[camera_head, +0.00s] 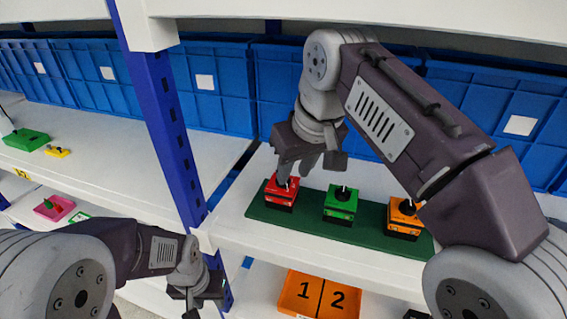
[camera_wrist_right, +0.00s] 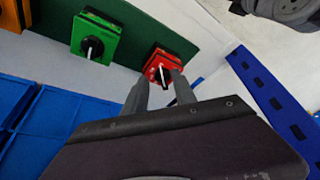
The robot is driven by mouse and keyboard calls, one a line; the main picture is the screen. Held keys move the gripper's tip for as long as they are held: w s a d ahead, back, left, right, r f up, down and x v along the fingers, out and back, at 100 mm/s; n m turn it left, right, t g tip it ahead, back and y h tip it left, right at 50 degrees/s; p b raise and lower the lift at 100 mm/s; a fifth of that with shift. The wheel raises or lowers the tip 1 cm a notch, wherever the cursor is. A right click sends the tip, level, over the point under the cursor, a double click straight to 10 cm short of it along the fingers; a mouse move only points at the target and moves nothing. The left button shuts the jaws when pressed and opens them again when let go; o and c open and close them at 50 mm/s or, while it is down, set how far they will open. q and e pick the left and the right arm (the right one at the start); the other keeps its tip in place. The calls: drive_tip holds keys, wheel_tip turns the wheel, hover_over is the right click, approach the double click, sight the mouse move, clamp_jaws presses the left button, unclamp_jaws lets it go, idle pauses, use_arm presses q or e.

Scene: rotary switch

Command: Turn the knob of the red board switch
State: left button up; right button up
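The red switch (camera_head: 281,190) sits at the left end of a dark green board (camera_head: 320,222) on the shelf. Its dark knob with a white mark shows in the right wrist view (camera_wrist_right: 161,73). My right gripper (camera_head: 296,172) is above and partly in front of the red switch. In the right wrist view its two fingers (camera_wrist_right: 160,88) are apart, one on each side of the knob in the picture; I cannot tell whether they touch it. My left gripper (camera_head: 197,297) hangs low at the left, away from the board, and its finger gap is unclear.
A green switch (camera_head: 341,204) and an orange switch (camera_head: 403,217) stand on the same board. Blue bins (camera_head: 222,95) line the back. A blue post (camera_head: 165,110) rises left of the board. An orange tray (camera_head: 318,296) marked 1 and 2 lies on the lower shelf.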

drive_tip(key=w, duration=0.1)
drive_tip(key=w+a, duration=0.2)
drive_tip(key=shift+w+f, duration=0.2)
drive_tip(key=shift+w+f+b, duration=0.15)
drive_tip(key=shift+f+b, duration=0.2)
drive_tip(key=shift+f, duration=0.5)
drive_tip(key=shift+w+f, duration=0.15)
drive_tip(key=shift+f, duration=0.2)
drive_tip(key=shift+a, duration=0.1)
drive_tip(key=shift+c, duration=0.3)
clamp_jaws()
